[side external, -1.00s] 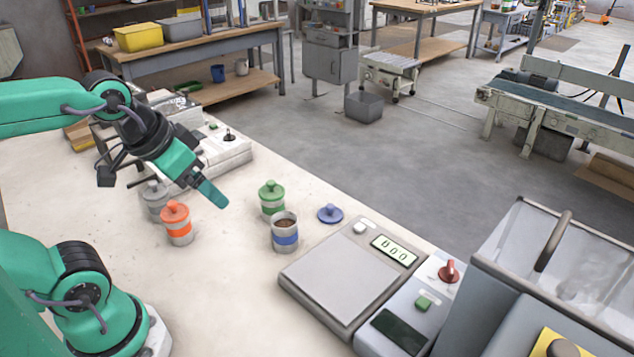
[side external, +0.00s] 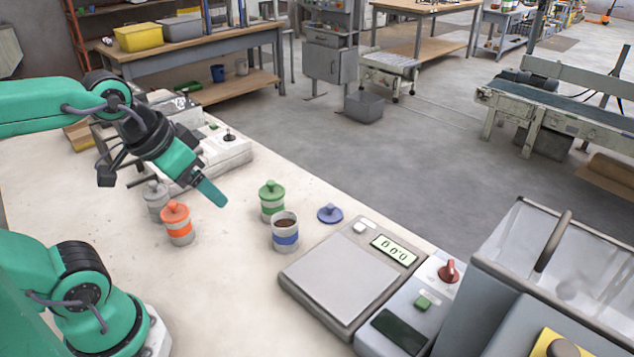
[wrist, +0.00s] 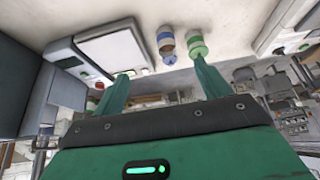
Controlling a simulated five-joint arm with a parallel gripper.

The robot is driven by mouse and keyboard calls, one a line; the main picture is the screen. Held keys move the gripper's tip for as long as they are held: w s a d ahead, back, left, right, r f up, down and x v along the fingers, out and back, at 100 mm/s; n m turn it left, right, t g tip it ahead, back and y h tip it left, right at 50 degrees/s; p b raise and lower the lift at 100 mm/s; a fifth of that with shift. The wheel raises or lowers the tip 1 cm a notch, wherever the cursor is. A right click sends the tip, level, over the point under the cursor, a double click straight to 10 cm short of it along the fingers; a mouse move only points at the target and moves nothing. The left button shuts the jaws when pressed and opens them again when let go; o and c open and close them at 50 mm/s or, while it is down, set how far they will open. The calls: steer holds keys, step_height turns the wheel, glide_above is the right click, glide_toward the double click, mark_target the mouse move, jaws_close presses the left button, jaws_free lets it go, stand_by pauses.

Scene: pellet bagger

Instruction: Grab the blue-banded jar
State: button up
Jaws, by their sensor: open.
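The blue-banded jar (side external: 285,240) stands upright and uncovered on the bench, with dark brown contents showing at its mouth. A blue lid (side external: 330,214) lies on the bench to its right. My gripper (side external: 212,192) is above the bench, up and to the left of the jar, apart from it. In the wrist view my gripper (wrist: 161,68) has its two fingers spread with nothing between them. The blue-banded jar (wrist: 165,38) and the blue lid (wrist: 169,59) show beyond the fingertips there.
A green-banded jar (side external: 271,203) stands close behind the blue-banded one. An orange-banded jar (side external: 178,228) and a grey jar (side external: 155,200) stand left. A scale (side external: 340,284) lies right of the blue-banded jar. The front middle of the bench is clear.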

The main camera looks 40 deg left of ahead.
steer(key=shift+w, duration=0.15)
steer(key=n+g, duration=0.2)
steer(key=g, duration=0.1)
glide_toward(285, 232)
steer(key=w+f+g, duration=0.1)
steer(key=w+a+f+n, duration=0.1)
steer(key=w+a+f+n+g, duration=0.1)
steer(key=w, duration=0.1)
steer(key=shift+a+f+g, duration=0.2)
steer(key=shift+f+g, duration=0.05)
steer(key=shift+g, duration=0.05)
steer(key=shift+f, duration=0.1)
steer(key=shift+f, duration=1.25)
